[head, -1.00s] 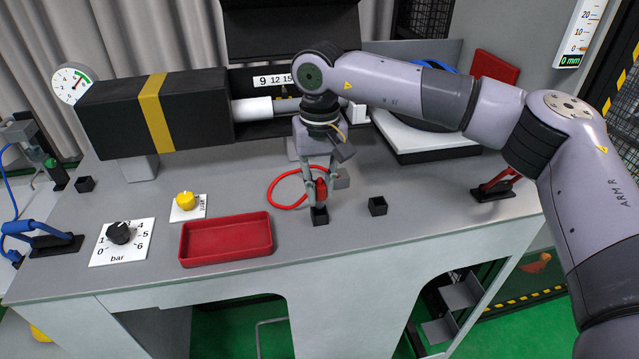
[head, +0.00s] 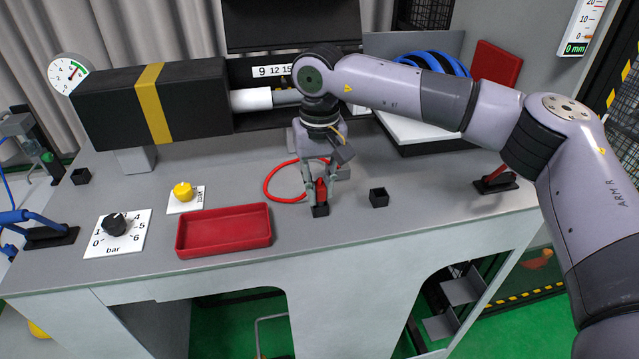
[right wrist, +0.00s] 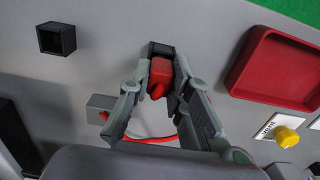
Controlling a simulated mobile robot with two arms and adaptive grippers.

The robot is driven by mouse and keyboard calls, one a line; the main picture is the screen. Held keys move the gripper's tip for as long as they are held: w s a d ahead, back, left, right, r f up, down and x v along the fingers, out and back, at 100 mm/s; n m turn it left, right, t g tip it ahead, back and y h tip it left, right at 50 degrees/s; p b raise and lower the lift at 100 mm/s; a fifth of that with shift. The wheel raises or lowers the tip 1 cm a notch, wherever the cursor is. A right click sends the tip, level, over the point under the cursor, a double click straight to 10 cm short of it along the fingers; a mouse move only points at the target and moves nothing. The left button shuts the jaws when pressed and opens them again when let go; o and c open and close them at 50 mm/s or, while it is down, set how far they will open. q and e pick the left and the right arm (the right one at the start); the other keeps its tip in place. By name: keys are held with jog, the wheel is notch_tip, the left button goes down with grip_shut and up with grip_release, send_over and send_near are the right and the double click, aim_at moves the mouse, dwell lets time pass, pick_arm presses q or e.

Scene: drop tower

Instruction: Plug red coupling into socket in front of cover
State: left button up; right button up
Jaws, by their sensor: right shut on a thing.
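The red coupling (head: 320,188) is held upright in my right gripper (head: 320,193). The gripper's two fingers are shut on it, one on each side. The coupling's lower end meets a small black square socket (head: 320,211) on the bench. The socket's opening is hidden, so how deep the coupling sits is unclear. In the right wrist view the red coupling (right wrist: 160,74) is between the fingers, against the black socket (right wrist: 160,49). A red hose (head: 276,178) loops on the bench behind it. My left gripper is not in view.
An empty black socket (head: 379,197) stands to the right, another (head: 81,176) at far left. A red tray (head: 224,248), yellow knob (head: 183,191) and black dial (head: 115,224) are to the left. A red lever (head: 496,179) stands at right.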

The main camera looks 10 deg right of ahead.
jog(key=shift+f+b, duration=0.35)
jog(key=shift+f, duration=0.1)
dwell(0.4)
jog(key=o, duration=0.9)
notch_tip(320, 180, up, 12)
jog(key=shift+r, duration=0.1)
